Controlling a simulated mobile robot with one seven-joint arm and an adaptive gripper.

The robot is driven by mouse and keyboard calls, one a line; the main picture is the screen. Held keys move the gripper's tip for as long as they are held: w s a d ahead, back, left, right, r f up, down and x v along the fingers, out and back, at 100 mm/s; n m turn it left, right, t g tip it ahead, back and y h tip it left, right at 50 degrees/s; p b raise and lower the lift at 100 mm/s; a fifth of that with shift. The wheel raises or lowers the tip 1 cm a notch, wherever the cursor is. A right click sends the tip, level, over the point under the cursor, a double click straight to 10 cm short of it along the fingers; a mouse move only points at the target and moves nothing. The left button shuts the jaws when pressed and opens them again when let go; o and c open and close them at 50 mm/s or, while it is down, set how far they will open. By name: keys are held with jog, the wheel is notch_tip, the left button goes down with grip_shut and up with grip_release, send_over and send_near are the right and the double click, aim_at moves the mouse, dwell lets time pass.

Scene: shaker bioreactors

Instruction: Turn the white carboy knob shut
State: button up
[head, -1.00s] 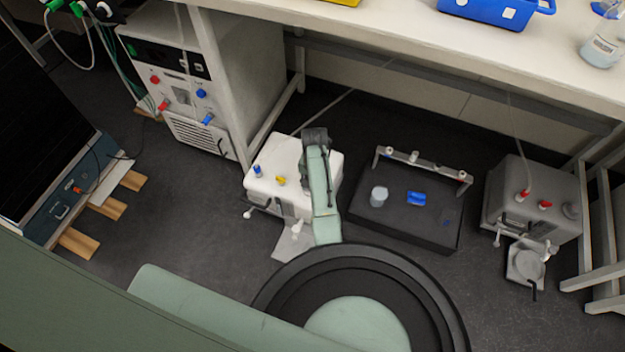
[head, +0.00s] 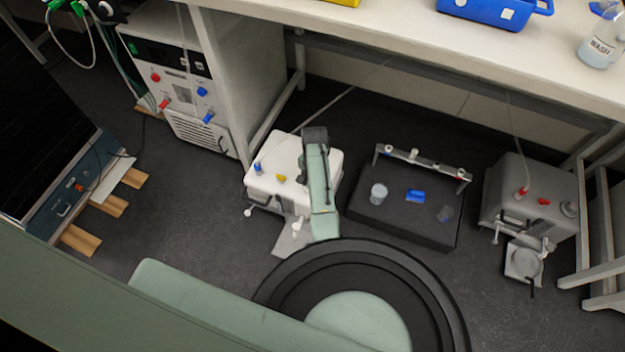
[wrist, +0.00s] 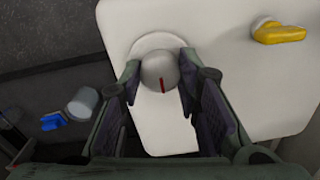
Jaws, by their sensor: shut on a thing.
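The white carboy (head: 270,178) stands on the floor below the bench, and its flat white top (wrist: 225,50) fills much of the wrist view. The round pale knob (wrist: 160,70) with a red mark sits in a round collar on that top. My gripper (wrist: 159,74) is shut on the knob, one finger on each side of it. The red mark points toward the bottom of the wrist picture. In the head view my gripper (head: 315,135) is over the carboy's right part, and it hides the knob.
A yellow tap (wrist: 278,33) and a blue tap (head: 258,168) are also on the carboy. To the right, a black tray (head: 400,228) holds a cup (head: 379,193) and a blue piece (head: 415,196). A grey carboy (head: 510,190) stands farther right. The bench (head: 400,45) overhangs behind.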

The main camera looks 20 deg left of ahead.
jog(key=o, duration=1.1)
jog(key=shift+o, duration=0.2)
notch_tip(320, 180, up, 12)
jog(key=shift+d, duration=0.15)
jog(key=shift+s, duration=0.15)
